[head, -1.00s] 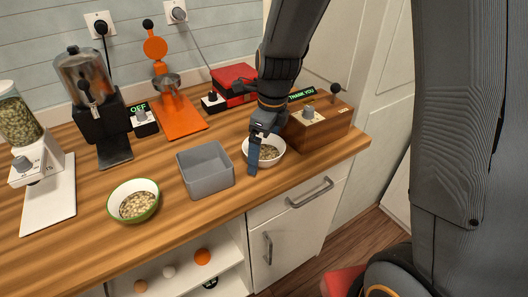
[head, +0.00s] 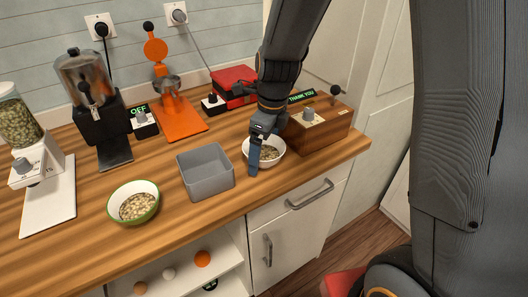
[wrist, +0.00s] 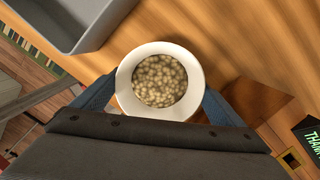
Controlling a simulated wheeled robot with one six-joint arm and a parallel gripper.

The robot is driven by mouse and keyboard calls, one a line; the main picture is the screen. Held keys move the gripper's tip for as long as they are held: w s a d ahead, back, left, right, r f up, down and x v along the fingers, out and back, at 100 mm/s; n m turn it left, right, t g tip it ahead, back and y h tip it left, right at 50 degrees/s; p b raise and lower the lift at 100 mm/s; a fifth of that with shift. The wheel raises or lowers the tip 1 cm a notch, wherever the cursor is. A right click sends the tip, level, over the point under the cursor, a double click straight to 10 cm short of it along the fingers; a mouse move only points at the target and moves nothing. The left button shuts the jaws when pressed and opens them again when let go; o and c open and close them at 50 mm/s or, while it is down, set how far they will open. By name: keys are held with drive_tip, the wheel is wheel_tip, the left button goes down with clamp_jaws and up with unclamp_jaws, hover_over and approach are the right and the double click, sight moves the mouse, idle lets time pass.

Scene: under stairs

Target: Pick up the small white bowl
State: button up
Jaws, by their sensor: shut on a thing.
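The small white bowl (head: 276,147) holds pale beans or nuts and stands near the counter's front edge, in front of the wooden box. In the wrist view the bowl (wrist: 194,57) is upright, with its contents level inside. My gripper (head: 254,155) is at the bowl, with one blue finger on its near left side in the head view. In the wrist view my gripper (wrist: 160,100) has a finger against each side of the bowl and is shut on it. I cannot tell whether the bowl is clear of the counter.
A grey square bin (head: 206,187) stands just left of the bowl. A green-rimmed bowl (head: 133,216) with similar contents is farther left. The wooden box (head: 322,130) with a knob and "THANK YOU" display is close behind on the right. A red box (head: 234,80) lies at the back.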

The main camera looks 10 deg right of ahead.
sight(264, 159)
wheel_tip(264, 159, up, 10)
drive_tip(key=b, duration=0.1)
drive_tip(key=shift+f+b, duration=0.25)
drive_tip(key=shift+b, duration=0.05)
idle(0.5)
idle(0.3)
